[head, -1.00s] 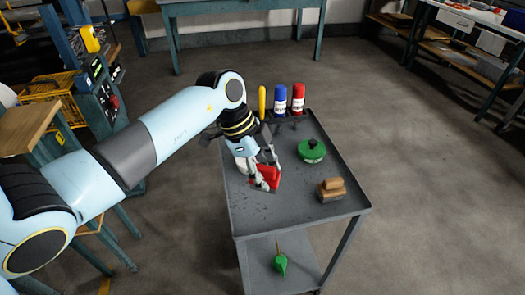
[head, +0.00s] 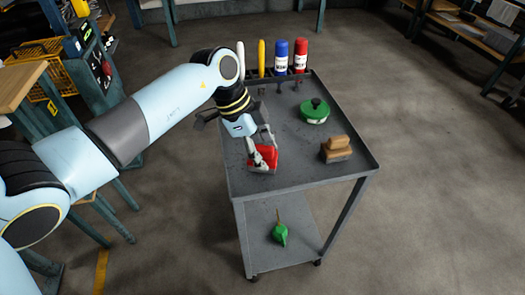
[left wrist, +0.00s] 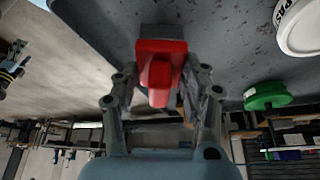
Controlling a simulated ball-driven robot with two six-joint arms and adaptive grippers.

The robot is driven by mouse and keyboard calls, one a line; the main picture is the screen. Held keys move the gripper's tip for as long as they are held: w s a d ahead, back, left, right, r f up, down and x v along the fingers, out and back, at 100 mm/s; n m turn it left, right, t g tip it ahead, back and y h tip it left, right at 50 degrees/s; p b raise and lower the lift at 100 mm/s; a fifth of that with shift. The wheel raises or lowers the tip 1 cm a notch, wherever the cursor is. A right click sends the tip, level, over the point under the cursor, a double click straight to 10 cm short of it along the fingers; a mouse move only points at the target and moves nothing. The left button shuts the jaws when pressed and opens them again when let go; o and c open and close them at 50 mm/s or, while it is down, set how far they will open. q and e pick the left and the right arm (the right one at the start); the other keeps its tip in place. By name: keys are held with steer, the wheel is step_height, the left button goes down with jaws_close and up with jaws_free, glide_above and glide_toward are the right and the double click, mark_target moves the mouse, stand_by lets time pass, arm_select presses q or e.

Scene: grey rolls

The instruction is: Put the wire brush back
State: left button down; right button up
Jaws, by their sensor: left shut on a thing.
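My left gripper (head: 262,150) is over the left part of the grey cart's top (head: 290,175). It is shut on a red block (head: 263,160) with a raised grip, seen between its fingers in the left wrist view (left wrist: 160,48). I cannot tell whether the red block touches the cart top. A brown wooden block brush (head: 337,148) with a greyish underside rests at the right side of the cart top. The frames do not clearly show which of these is the wire brush. My right gripper is out of view.
A dark rack (head: 288,76) at the cart's back holds a blue bottle (head: 281,57), a red bottle (head: 300,56), and a yellow handle (head: 261,58). A green tool (head: 280,233) lies on the lower shelf.

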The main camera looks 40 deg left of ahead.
arm_select(q)
steer(key=shift+f, duration=0.6)
stand_by(0.4)
steer(key=c, duration=0.6)
jaws_free()
steer(key=shift+r, duration=0.1)
steer(key=shift+a+r, duration=0.15)
steer(key=shift+r, duration=0.1)
steer(key=v, duration=1.1)
steer(key=shift+r, duration=0.2)
